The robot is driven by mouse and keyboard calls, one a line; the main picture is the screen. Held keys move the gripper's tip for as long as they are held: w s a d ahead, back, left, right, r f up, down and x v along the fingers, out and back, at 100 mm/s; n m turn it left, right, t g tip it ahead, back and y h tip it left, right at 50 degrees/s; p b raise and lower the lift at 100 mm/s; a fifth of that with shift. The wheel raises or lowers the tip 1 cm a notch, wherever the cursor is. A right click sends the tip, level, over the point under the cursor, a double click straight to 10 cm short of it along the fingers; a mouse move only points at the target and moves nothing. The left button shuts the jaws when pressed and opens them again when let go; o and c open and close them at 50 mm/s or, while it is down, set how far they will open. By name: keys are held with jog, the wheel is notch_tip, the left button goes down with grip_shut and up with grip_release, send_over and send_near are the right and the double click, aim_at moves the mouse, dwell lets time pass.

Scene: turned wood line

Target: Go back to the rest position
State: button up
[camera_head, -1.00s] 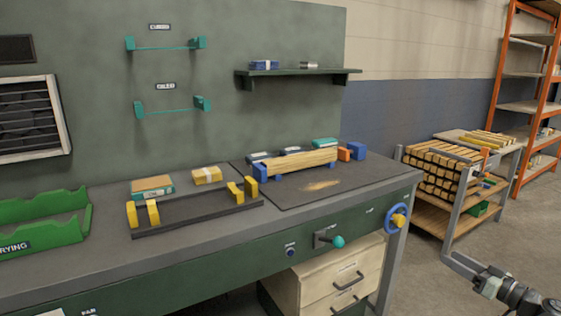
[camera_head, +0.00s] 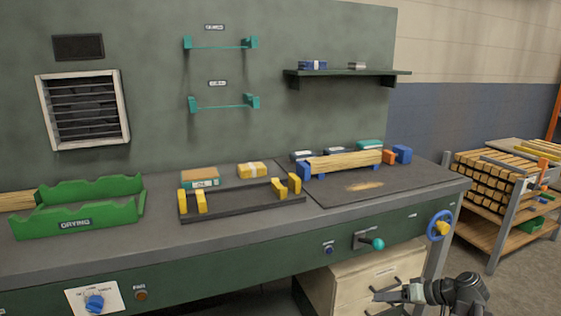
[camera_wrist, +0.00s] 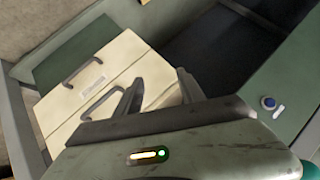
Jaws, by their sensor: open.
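My gripper (camera_head: 390,296) is in front of the bench at the lower right of the head view, below the bench top and near the cream drawer unit (camera_head: 343,284). In the wrist view my gripper (camera_wrist: 160,88) has its two fingers apart, with nothing between them. The drawers (camera_wrist: 95,88) show beyond the fingers there. A wood blank (camera_head: 345,161) lies between the blue and orange ends of the lathe on the bench, away from my gripper.
The green bench (camera_head: 240,248) runs across the view with a lever (camera_head: 377,244) and a blue handwheel (camera_head: 440,225) on its front. A green drying rack (camera_head: 110,212) stands at the left. A cart of wood blanks (camera_head: 490,185) stands at the right. Floor is clear between bench and cart.

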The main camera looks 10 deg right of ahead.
jog(key=s+a+f+g+h, duration=0.1)
jog(key=a+f+g+h, duration=0.35)
jog(key=a, duration=0.75)
jog(key=s+a+f+g+h, duration=0.25)
jog(key=a+f, duration=0.25)
jog(key=a, duration=0.6)
notch_tip(320, 180, up, 34)
jog(key=p, duration=3.4)
jog(key=shift+w+a+r+m, duration=0.15)
jog(key=shift+w+r+m, duration=0.15)
jog(key=shift+w, duration=0.1)
jog(key=shift+f, duration=0.1)
